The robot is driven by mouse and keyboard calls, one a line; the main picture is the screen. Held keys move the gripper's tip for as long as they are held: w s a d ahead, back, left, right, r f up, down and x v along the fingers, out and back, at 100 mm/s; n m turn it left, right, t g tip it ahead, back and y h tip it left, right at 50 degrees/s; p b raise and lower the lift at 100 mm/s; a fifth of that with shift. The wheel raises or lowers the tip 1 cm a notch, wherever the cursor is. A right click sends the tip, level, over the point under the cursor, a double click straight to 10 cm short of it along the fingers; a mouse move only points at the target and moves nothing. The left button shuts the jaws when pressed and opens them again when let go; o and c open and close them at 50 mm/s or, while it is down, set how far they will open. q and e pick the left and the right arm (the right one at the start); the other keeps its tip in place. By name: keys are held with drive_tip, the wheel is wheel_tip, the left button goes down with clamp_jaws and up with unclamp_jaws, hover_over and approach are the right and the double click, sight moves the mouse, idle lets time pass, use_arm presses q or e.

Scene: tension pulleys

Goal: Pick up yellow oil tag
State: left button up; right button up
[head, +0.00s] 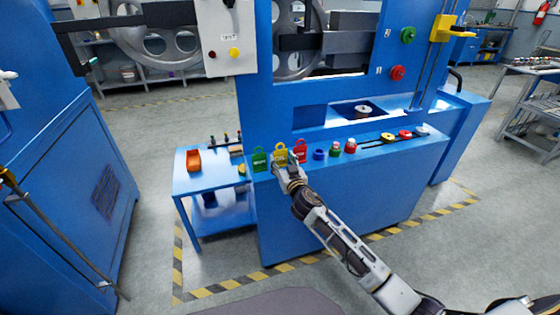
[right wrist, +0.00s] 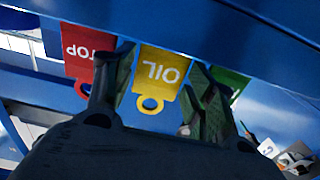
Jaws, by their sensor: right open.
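The yellow oil tag (head: 281,151) is on the front ledge of the blue machine, between a green tag (head: 260,160) and a red tag (head: 300,148). In the right wrist view the yellow tag (right wrist: 161,72) reads "OIL" and has a ring at its end. My right gripper (head: 287,165) is open at the yellow tag. In the right wrist view its fingers (right wrist: 158,66) stand on either side of the tag, with gaps showing, so it is not held. One finger partly covers the red "STOP" tag (right wrist: 84,55), the other the green tag (right wrist: 231,80). My left gripper is not in view.
Several coloured knobs and buttons, including a blue ring (head: 319,154), line the ledge to the right of the tags. A small blue table (head: 205,181) with an orange bin (head: 194,161) stands to the left. Yellow-black floor tape (head: 228,285) surrounds the machine.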

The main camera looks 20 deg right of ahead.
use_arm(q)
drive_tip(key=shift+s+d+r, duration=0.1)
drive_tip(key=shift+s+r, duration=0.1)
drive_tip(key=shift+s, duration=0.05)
use_arm(e)
drive_tip(key=shift+w+a, duration=0.1)
drive_tip(key=shift+w, duration=1.25)
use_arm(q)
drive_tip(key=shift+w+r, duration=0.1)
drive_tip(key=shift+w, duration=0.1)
use_arm(e)
drive_tip(key=shift+c, duration=0.6)
drive_tip(key=c, duration=0.6)
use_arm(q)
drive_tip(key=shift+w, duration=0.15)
use_arm(e)
drive_tip(key=shift+o, duration=0.2)
drive_tip(key=shift+r, duration=0.2)
